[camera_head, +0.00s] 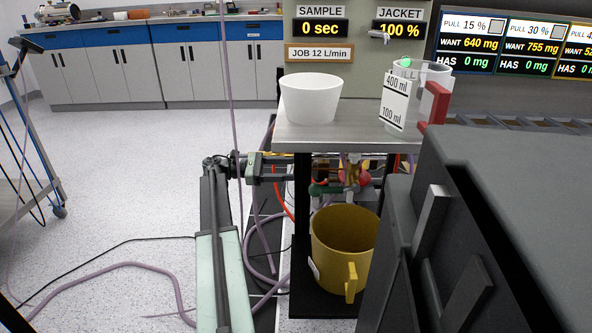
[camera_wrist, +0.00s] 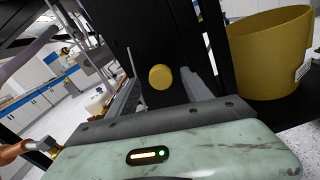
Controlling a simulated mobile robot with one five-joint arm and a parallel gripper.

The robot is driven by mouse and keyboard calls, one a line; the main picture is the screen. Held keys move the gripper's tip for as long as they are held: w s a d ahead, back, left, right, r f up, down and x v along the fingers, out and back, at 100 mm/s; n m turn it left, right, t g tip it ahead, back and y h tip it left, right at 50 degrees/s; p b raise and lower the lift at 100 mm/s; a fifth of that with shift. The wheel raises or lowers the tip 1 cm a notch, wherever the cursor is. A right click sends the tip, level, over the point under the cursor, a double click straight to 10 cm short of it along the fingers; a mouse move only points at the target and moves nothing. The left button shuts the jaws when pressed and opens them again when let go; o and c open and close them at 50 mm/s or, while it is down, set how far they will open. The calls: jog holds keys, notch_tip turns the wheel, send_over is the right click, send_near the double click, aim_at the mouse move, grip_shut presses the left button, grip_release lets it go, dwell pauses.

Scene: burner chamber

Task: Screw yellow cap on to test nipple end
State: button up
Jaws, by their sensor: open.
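A round yellow cap (camera_wrist: 160,77) shows in the wrist view, against a black upright post (camera_wrist: 153,45). I cannot make it out in the head view. My gripper (camera_wrist: 157,74) is open, its two grey fingers spread to either side of the cap in the picture. No contact shows, and I cannot tell how far the cap is from the fingertips. In the head view my gripper (camera_head: 272,168) is below the bench top, beside the black post. Fittings with red and green parts (camera_head: 350,178) lie to its right. I cannot pick out the test nipple end among them.
A yellow bucket (camera_head: 340,250) stands on a black base below the fittings; it also shows in the wrist view (camera_wrist: 262,60). A white bowl (camera_head: 311,100) and a measuring jug (camera_head: 410,95) stand on the bench top (camera_head: 340,133). Purple hoses (camera_head: 120,268) cross the floor.

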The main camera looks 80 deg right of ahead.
jog(key=n, duration=1.2)
jog(key=n, duration=0.6)
jog(key=shift+s+d, duration=0.15)
jog(key=shift+s, duration=1.05)
